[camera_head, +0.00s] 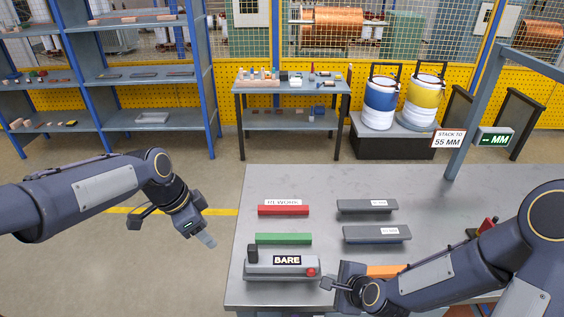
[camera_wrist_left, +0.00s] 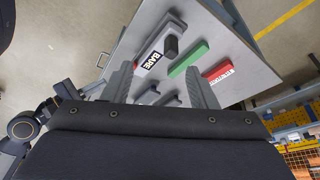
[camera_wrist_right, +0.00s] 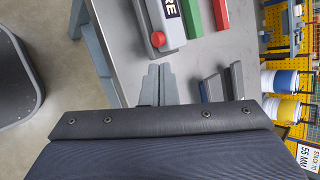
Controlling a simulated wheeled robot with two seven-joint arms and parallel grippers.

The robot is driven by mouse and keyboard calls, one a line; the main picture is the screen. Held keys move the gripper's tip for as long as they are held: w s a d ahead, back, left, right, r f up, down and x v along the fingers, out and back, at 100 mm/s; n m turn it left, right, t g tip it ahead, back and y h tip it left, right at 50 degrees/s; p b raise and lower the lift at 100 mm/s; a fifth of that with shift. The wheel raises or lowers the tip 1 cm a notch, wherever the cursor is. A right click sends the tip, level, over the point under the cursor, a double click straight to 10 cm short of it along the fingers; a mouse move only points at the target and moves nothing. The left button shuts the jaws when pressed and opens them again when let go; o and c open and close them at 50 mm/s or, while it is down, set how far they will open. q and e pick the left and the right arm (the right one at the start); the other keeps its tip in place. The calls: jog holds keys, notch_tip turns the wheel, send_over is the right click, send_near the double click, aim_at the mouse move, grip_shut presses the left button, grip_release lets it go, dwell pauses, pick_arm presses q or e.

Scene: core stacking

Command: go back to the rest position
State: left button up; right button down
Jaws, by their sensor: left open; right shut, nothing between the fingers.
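My left gripper (camera_head: 205,238) hangs over the floor, left of the grey workbench (camera_head: 300,181), clear of everything. In the left wrist view its two fingers are spread (camera_wrist_left: 160,68) with nothing between them. My right gripper (camera_head: 338,284) is over the front of the bench, just right of the grey BARE box (camera_head: 262,271) with its red button (camera_head: 311,272). In the right wrist view its fingers are together (camera_wrist_right: 160,67) and empty. My right forearm partly hides an orange piece (camera_head: 384,271).
A post carries a "STACK TO 55 MM" sign (camera_head: 449,138) and a display (camera_head: 494,138). Shelves (camera_head: 150,118) and a second table (camera_head: 290,88) stand behind.

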pick_arm(q)
jog(key=s+a+f+n+t+b, duration=0.1)
jog(key=s+n+t, duration=0.1)
jog(key=s+n, duration=0.5)
jog(key=s+a+n+t+b, duration=0.1)
jog(key=s+n, duration=0.6)
jog(key=s, duration=0.8)
jog(key=shift+s+a+f+t+b, duration=0.4)
jog(key=shift+a+t, duration=0.05)
jog(key=shift+t, duration=0.05)
pick_arm(e)
jog(key=s+d+r+n+g, duration=0.1)
jog(key=s+d+r+n, duration=0.3)
jog(key=s+r+n, duration=0.3)
jog(key=s+d+r+n+g, duration=0.1)
jog(key=s+d+r+n, duration=0.2)
jog(key=s+r+n, duration=0.4)
jog(key=s+n, duration=0.3)
jog(key=s, duration=0.2)
jog(key=shift+s+d, duration=0.3)
jog(key=shift+d, duration=0.05)
